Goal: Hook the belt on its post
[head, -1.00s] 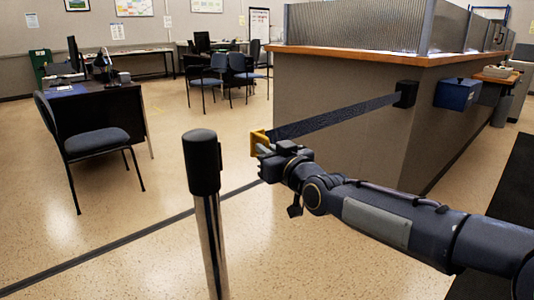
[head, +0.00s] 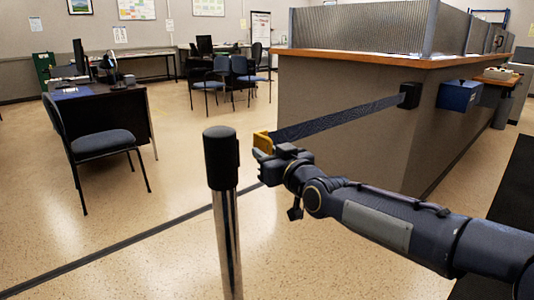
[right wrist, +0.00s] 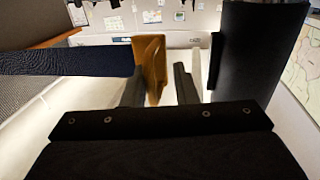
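The belt (head: 340,120) is a dark blue strap drawn taut from a black wall box (head: 409,95) on the counter's side. Its yellow-orange end clip (head: 262,142) is at my right gripper (head: 266,151), which is shut on it. In the right wrist view the clip (right wrist: 151,62) stands at the fingers (right wrist: 160,86), with the belt (right wrist: 65,62) running left. The post (head: 221,160) is a chrome pole with a black top, upright just left of the clip and apart from it. In the right wrist view its black top (right wrist: 255,50) is to the right. My left gripper is out of view.
The wood-topped counter (head: 350,57) with ribbed panels stands behind the belt. A blue box (head: 459,96) hangs on its side. A desk (head: 110,115) and a blue chair (head: 103,143) are at the left. The floor around the post is clear.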

